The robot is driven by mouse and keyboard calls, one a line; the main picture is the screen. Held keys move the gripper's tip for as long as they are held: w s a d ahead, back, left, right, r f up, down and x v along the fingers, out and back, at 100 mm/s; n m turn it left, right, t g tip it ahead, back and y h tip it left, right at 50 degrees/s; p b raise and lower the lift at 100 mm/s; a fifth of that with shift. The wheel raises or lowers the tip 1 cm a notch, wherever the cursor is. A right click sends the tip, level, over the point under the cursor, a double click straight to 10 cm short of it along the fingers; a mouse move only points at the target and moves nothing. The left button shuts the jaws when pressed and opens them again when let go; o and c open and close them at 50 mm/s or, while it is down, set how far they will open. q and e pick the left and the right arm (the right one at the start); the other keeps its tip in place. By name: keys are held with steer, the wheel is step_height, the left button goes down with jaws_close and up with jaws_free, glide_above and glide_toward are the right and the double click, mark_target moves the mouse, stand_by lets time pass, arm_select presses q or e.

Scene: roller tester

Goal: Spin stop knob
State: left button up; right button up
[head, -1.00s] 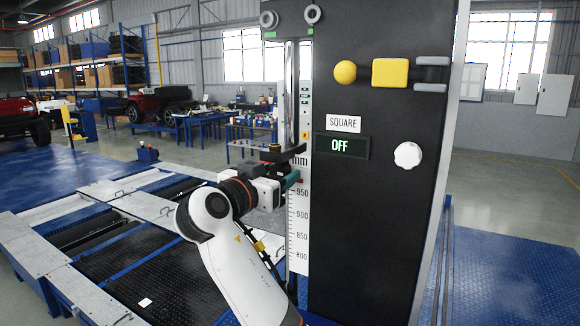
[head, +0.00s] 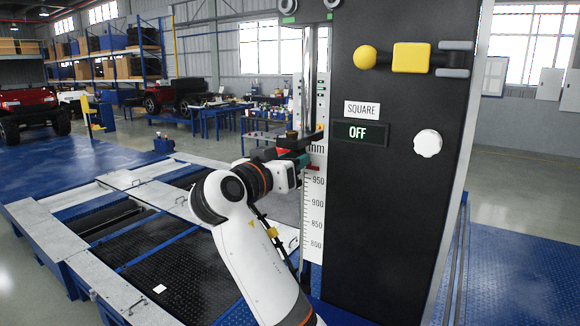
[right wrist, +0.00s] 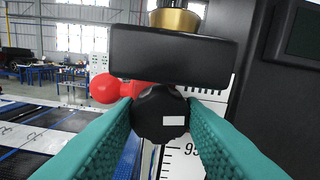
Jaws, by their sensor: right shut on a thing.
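The stop knob (right wrist: 155,112) is a dark, faceted knob with a small white mark on its face. It sits under a black block (right wrist: 172,55) beside the millimetre scale (right wrist: 183,160). In the right wrist view the teal fingers of my right gripper (right wrist: 160,106) are on either side of the knob, shut on it. In the head view the right gripper (head: 303,160) reaches the slider beside the scale (head: 314,215), and the knob is hidden behind the fingers and wrist. My left gripper is not in view.
A red ball handle (right wrist: 105,88) sits just left of the knob, close to the left finger. The black column (head: 385,220) carries an OFF display (head: 361,133), a white knob (head: 428,143) and a yellow ball (head: 365,57). The roller bed (head: 165,275) lies left of my arm.

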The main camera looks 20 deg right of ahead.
steer(key=n, duration=0.3)
steer(key=shift+d+n, duration=0.1)
steer(key=shift+n, duration=0.3)
steer(key=o, duration=0.8)
steer(key=shift+o, duration=0.9)
steer(key=shift+w+d+f, duration=0.1)
steer(key=shift+w+d, duration=0.05)
steer(key=shift+d, duration=0.05)
steer(key=shift+a, duration=0.1)
